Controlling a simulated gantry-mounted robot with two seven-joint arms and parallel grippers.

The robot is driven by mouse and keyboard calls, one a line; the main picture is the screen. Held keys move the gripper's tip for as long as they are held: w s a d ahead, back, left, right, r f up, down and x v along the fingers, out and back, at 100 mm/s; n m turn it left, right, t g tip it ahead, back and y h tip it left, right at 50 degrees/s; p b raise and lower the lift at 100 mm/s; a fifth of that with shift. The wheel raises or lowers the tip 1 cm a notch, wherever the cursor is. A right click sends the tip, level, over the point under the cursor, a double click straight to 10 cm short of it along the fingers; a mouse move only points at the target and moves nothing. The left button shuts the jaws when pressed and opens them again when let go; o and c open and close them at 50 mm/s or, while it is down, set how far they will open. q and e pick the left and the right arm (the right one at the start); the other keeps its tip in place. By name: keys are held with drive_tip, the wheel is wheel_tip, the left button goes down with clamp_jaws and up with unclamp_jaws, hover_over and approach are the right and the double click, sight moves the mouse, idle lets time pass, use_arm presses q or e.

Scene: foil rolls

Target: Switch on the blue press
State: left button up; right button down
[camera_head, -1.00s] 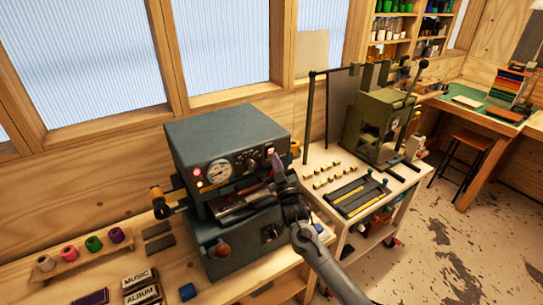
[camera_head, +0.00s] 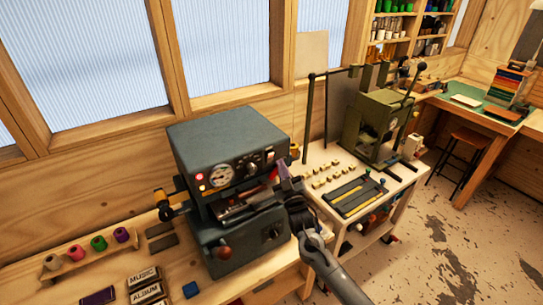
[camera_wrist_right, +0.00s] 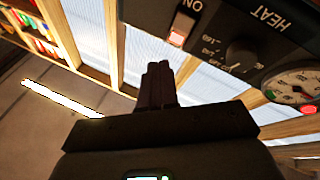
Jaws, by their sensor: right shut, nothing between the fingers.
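The blue press (camera_head: 222,132) is a dark blue-grey machine on the wooden bench. Its front panel has a round gauge (camera_head: 221,173), a heat dial and, at the right end, an ON switch (camera_head: 270,157). A red lamp (camera_head: 200,178) glows at the panel's left. In the wrist view the panel is upside down; the switch (camera_wrist_right: 179,35) shows a bright reddish-white glow beside the HEAT dial (camera_wrist_right: 241,54). My right gripper (camera_head: 281,166) is shut and empty, just in front of the panel's right end, apart from the switch in the wrist view (camera_wrist_right: 157,68). My left gripper is out of view.
A green press (camera_head: 378,125) stands on a cart to the right, with small brass pieces and a tray. Foil rolls (camera_head: 98,243) sit on a rack at the left, near MUSIC and ALBUM blocks (camera_head: 145,278). The window wall is close behind.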

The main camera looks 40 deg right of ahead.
drive_tip(key=shift+s+r+p, duration=0.35)
drive_tip(key=shift+s+p, duration=0.2)
drive_tip(key=shift+s, duration=0.3)
